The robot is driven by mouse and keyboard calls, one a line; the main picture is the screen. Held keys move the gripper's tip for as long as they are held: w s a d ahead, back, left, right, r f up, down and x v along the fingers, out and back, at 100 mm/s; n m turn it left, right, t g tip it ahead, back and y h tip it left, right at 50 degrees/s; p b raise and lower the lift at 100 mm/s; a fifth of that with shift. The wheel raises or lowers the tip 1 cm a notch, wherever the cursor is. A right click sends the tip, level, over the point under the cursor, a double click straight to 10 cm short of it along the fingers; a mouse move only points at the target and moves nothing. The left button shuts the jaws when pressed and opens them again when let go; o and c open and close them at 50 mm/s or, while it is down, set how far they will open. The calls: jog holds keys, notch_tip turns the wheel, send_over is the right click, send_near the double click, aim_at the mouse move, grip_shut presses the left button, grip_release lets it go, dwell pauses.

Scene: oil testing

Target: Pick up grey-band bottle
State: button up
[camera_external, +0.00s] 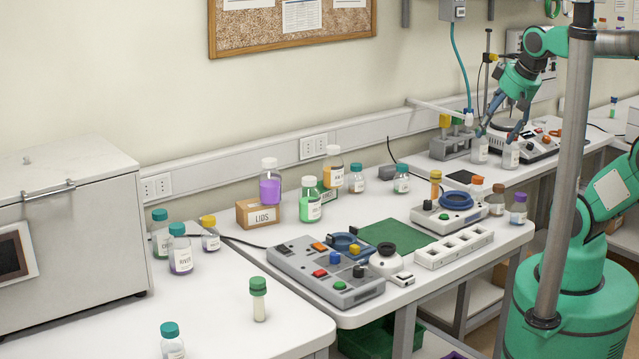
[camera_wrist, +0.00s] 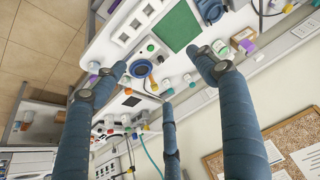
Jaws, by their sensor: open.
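My gripper (camera_external: 497,133) is open at the far bench, its blue-grey fingers pointing down and spread, with nothing visible between them. In the wrist view the fingers (camera_wrist: 161,62) are spread wide over the bench. Two small clear bottles with pale labels stand by the fingertips in the external view: a left one (camera_external: 480,152) and a right one (camera_external: 511,158). The fingers overlap their tops, so I cannot tell whether they touch. No grey band can be made out clearly, so I cannot tell which bottle has it.
Several colour-capped bottles, including a purple one (camera_external: 270,184), stand on the nearer bench. A button panel (camera_external: 310,268), green mat (camera_external: 402,236) and white socket strip (camera_external: 453,248) lie there. A device with a round top (camera_external: 540,143) stands right of the fingers. The wall is close behind.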

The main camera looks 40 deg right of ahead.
jog(key=shift+o, duration=0.4)
jog(key=w+a+r+n+p, duration=0.1)
jog(key=w+r, duration=0.1)
jog(key=w, duration=0.5)
jog(key=w+r+n+p, duration=0.1)
jog(key=w+r, duration=0.2)
jog(key=w, duration=0.4)
jog(key=n+g+y+p, duration=0.2)
jog(key=n+y+p, duration=0.1)
jog(key=n, duration=0.4)
send_over(339, 147)
jog(key=s+d, duration=0.2)
jog(key=d, duration=0.1)
notch_tip(339, 147, down, 20)
jog(key=shift+s+a+r, duration=0.1)
jog(key=shift+s+a, duration=0.1)
jog(key=shift+a, duration=0.05)
jog(key=shift+x, duration=4.3)
